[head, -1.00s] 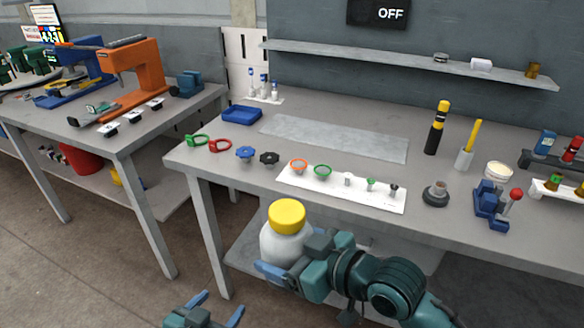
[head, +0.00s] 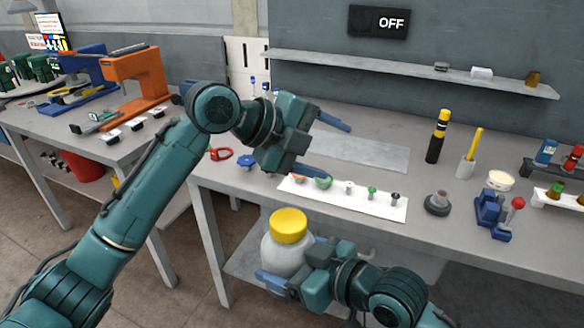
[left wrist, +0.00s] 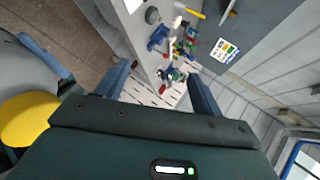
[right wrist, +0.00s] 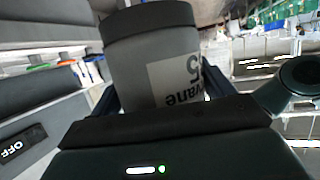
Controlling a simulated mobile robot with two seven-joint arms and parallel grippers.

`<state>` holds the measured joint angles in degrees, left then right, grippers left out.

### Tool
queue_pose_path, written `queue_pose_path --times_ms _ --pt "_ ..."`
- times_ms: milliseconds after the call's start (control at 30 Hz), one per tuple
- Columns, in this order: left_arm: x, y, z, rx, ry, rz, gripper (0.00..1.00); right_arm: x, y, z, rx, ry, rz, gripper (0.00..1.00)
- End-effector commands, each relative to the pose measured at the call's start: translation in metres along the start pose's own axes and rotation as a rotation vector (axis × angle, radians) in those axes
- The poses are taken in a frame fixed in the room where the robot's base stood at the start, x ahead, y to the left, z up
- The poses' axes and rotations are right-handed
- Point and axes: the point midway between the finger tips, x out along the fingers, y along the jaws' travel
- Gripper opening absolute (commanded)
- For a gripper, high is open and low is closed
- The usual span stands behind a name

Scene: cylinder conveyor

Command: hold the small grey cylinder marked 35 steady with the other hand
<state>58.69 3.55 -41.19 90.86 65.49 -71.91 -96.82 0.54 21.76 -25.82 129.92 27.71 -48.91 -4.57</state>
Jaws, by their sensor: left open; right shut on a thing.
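The small grey cylinder (head: 281,250) has a yellow cap and stands out in front of the workbench in the head view. My right gripper (head: 292,264) is shut around its body. In the right wrist view the cylinder (right wrist: 135,65) fills the middle, with an upside-down label reading "vane" and a 5; the other digit is not clear. My left gripper (head: 328,148) is open and empty, above the bench and up beyond the cylinder. In the left wrist view its fingers are apart, and the capped cylinder (left wrist: 28,75) shows at the left edge, outside them.
The workbench (head: 460,225) carries a white strip (head: 330,198) with small parts, a red ring (head: 221,154), a black-and-yellow post (head: 437,137) and a blue device (head: 490,210). A shelf (head: 410,72) runs along the wall. My left arm hides part of the bench's left end.

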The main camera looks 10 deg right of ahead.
Motion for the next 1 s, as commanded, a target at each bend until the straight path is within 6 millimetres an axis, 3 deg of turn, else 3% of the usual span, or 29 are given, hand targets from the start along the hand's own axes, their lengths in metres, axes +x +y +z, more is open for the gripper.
queue_pose_path --times_ms 100,200,400,633,1000 --pt "-0.003 0.004 -0.032 0.373 0.091 0.256 0.67 -0.001 0.000 -0.004 -0.002 0.010 0.001 0.16" --pt "-0.016 0.015 -0.048 0.659 0.194 0.471 0.67 -0.001 0.000 -0.004 -0.002 0.010 0.001 0.16" --pt "-0.055 0.030 -0.060 1.042 0.411 0.803 0.67 -0.001 0.000 -0.004 -0.002 0.010 0.001 0.16" --pt "-0.078 0.035 -0.061 1.189 0.548 0.955 0.67 -0.001 0.000 -0.004 -0.002 0.010 0.001 0.16" --pt "-0.054 0.079 -0.055 1.195 0.558 0.962 0.67 -0.001 0.000 -0.004 -0.002 0.010 0.001 0.16"
